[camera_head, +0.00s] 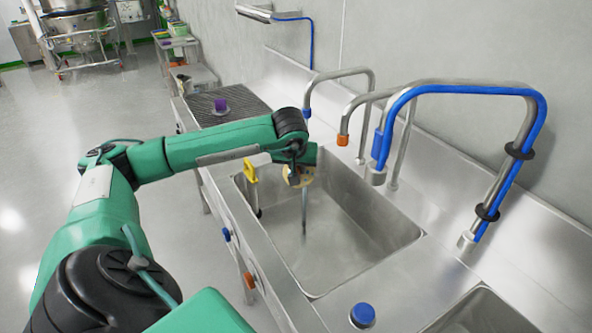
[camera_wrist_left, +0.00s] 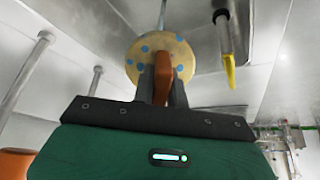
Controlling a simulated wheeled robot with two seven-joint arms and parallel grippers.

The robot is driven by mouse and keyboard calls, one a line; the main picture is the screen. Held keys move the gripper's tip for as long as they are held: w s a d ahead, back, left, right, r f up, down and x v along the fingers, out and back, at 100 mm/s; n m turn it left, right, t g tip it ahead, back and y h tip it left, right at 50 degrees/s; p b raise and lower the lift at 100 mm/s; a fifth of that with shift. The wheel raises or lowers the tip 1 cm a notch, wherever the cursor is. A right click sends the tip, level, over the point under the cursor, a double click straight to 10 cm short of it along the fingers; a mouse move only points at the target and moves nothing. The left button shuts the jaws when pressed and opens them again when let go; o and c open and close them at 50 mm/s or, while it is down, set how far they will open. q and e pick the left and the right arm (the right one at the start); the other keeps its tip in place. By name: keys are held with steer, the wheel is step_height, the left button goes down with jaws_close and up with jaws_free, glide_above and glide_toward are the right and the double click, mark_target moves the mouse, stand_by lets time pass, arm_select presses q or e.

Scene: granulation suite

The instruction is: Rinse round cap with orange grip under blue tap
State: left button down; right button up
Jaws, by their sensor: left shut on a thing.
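The round cap is a pale yellow disc (camera_head: 304,178) with several blue spots, low over the left sink basin. My left gripper (camera_wrist_left: 161,90) is shut on its orange grip (camera_wrist_left: 160,82), and the spotted face (camera_wrist_left: 180,50) shows around the fingers. In the head view the wrist partly hides the cap. A thin grey streak like water (camera_head: 304,214) runs below the cap into the basin. A slim tap with a blue tip (camera_head: 307,112) stands above and behind my wrist. My right gripper is out of view.
An orange-tipped tap (camera_head: 343,140) and a large tap with blue hose (camera_head: 376,168) stand to the right. A yellow-handled tool (camera_head: 250,171) hangs at the basin's left edge. A purple item (camera_head: 220,104) sits on the drainboard. The basin's right part (camera_head: 370,225) is clear.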

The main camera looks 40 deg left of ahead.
arm_select(q)
steer(key=shift+w+a, duration=0.25)
steer(key=shift+w, duration=0.2)
steer(key=shift+w+a+f, duration=0.15)
steer(key=shift+w+a, duration=0.1)
steer(key=shift+w, duration=0.05)
steer(key=w+a, duration=0.2)
steer(key=w, duration=0.1)
steer(key=shift+w+a+f, duration=0.1)
steer(key=shift+w+f, duration=0.15)
steer(key=shift+f, duration=0.15)
steer(key=shift+w+a+f, duration=0.15)
steer(key=shift+w+a, duration=0.3)
steer(key=shift+w, duration=0.2)
steer(key=shift+w+a+f, duration=0.15)
steer(key=shift+w+a, duration=0.25)
steer(key=shift+w, duration=0.25)
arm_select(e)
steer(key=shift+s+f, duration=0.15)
arm_select(q)
steer(key=shift+w+d, duration=0.1)
steer(key=shift+w+d, duration=0.25)
steer(key=shift+d, duration=0.15)
steer(key=shift+s+a, duration=0.1)
steer(key=shift+a, duration=0.05)
